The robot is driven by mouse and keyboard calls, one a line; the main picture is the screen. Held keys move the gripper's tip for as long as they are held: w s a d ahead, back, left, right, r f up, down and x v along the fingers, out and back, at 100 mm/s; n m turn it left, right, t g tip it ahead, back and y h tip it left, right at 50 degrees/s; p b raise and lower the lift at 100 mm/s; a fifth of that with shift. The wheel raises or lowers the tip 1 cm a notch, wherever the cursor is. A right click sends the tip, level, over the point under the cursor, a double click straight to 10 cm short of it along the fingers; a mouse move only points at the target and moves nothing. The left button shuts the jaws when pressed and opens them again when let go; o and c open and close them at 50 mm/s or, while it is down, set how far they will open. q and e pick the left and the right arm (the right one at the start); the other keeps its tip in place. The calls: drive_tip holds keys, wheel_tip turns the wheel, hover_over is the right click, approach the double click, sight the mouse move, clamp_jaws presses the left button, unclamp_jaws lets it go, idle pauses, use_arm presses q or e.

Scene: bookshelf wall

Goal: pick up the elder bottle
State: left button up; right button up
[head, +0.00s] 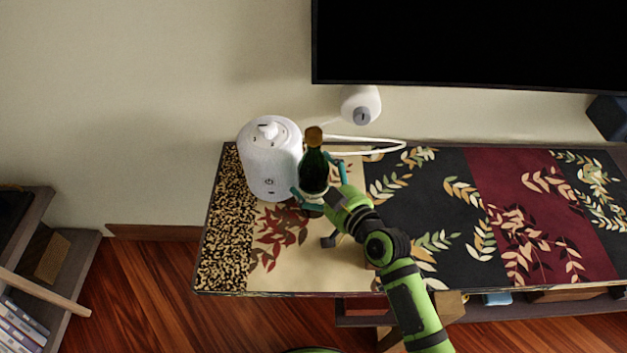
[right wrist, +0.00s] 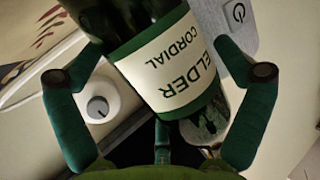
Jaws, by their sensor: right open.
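The elder bottle (head: 314,168) is dark green with a gold-brown cap and stands on the patterned table beside a white speaker. In the right wrist view its label reads "ELDER CORDIAL" (right wrist: 175,72). My right gripper (head: 319,180) is open, with its teal fingers on either side of the bottle. In the right wrist view the gripper (right wrist: 160,82) has the bottle between its spread fingers, with a gap visible on the left side. Whether the right finger touches the bottle I cannot tell. My left gripper is not in view.
The white speaker (head: 268,170) stands close to the bottle's left. A white device (head: 360,104) with a grey knob and a cable is on the wall behind. A black screen (head: 470,45) hangs above. The patterned tabletop (head: 500,215) is clear to the right.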

drive_tip(key=c, duration=1.4)
drive_tip(key=shift+r, duration=0.15)
drive_tip(key=shift+c, duration=0.2)
